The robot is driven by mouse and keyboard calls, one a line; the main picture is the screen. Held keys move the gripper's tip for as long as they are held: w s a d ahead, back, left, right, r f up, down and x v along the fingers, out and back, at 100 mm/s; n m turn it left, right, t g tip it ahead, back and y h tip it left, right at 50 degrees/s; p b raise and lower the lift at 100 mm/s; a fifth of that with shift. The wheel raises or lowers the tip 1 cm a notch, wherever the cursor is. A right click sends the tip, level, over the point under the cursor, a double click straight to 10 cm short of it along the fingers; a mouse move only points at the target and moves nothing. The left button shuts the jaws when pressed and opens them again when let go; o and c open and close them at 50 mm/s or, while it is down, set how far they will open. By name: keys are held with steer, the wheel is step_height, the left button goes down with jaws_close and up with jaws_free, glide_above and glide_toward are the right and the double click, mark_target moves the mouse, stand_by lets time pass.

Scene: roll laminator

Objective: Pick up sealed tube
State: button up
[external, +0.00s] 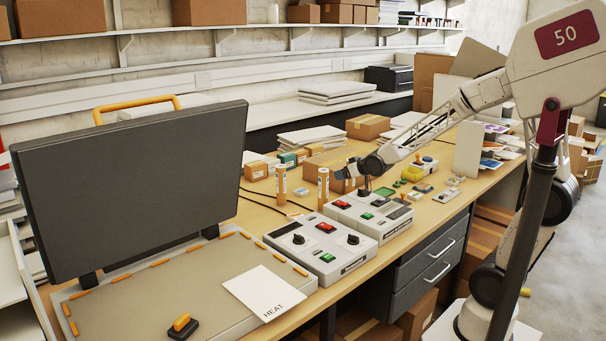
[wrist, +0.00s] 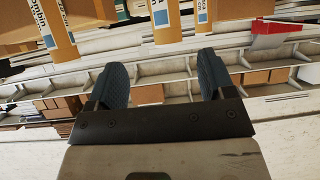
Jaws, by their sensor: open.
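I cannot tell which is the sealed one. Three orange tubes show at that view's top edge, at left (wrist: 53,25), in the middle (wrist: 165,20) and at right (wrist: 204,15). They are cut off by the frame and lie beyond the fingertips.
Two grey control boxes, front (external: 320,252) and rear (external: 370,215), stand close below my gripper. A large dark heat press lid (external: 130,185) stands open at left. Small cartons (external: 256,171) lie behind the tubes. A yellow container (external: 412,173) and small parts sit to the right.

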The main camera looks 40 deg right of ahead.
mark_target(324, 175)
steer(key=shift+w+a+f+t+y, duration=0.15)
steer(key=shift+w+t, duration=0.1)
steer(key=shift+w, duration=0.35)
steer(key=shift+w+a+f+t+y, duration=0.1)
steer(key=shift+w+f+t, duration=0.1)
steer(key=shift+w, duration=0.45)
steer(key=shift+w+a+f+t+y, duration=0.15)
steer(key=shift+w+t, duration=0.1)
steer(key=shift+w, duration=0.35)
steer(key=shift+w, duration=0.1)
steer(key=shift+x, duration=1.15)
steer(key=shift+w+f, duration=0.1)
steer(key=shift+f, duration=0.05)
steer(key=shift+x, duration=2.45)
steer(key=c, duration=1.3)
